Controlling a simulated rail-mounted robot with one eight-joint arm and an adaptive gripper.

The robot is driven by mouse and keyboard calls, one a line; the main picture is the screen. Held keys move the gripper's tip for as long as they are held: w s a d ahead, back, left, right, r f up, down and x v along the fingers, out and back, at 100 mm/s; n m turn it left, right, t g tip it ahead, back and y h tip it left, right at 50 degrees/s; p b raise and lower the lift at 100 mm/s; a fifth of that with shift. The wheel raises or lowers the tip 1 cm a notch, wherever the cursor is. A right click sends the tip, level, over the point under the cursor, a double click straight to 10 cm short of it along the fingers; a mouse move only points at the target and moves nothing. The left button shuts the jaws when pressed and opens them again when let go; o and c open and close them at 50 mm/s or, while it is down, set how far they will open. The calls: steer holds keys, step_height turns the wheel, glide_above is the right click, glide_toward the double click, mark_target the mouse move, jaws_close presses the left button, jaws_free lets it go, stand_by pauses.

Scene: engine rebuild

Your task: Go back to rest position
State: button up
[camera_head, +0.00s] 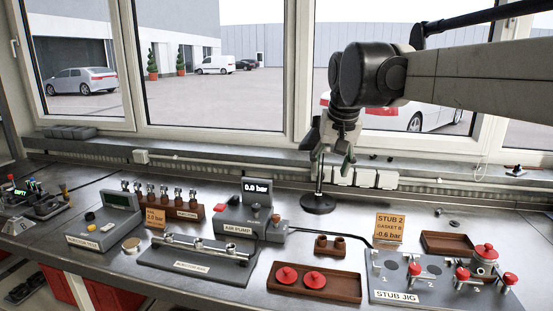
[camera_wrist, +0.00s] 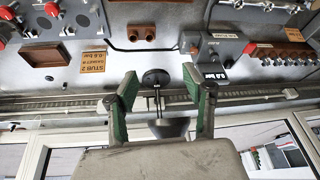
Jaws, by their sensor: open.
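My gripper (camera_head: 335,160) hangs from my arm above the back part of the workbench, in front of the window. In the wrist view my gripper (camera_wrist: 160,90) shows two green-padded fingers spread wide apart. Nothing is held between them. Below and behind it a black round-based stand (camera_head: 318,204) stands on the bench. The stand's base (camera_wrist: 155,77) shows between the fingers in the wrist view, apart from them.
The air pump (camera_head: 240,222) stands left of the stand. A brown tray (camera_head: 340,287) with two red-knobbed parts lies in front. The stub jig (camera_head: 400,290) with red knobs and the STUB 2 sign (camera_head: 389,228) are at right. Window frames (camera_head: 298,70) rise behind.

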steer(key=s+d+f+t, duration=0.1)
steer(key=s+d+f, duration=0.1)
steer(key=s+f, duration=0.3)
steer(key=s+d+f+t, duration=0.1)
steer(key=s+f, duration=0.5)
steer(key=s, duration=0.7)
steer(key=s+d+f+t, duration=0.1)
steer(key=s+d+f, duration=0.3)
steer(key=s, duration=0.6)
step_height(320, 180, down, 2)
steer(key=shift+f, duration=0.25)
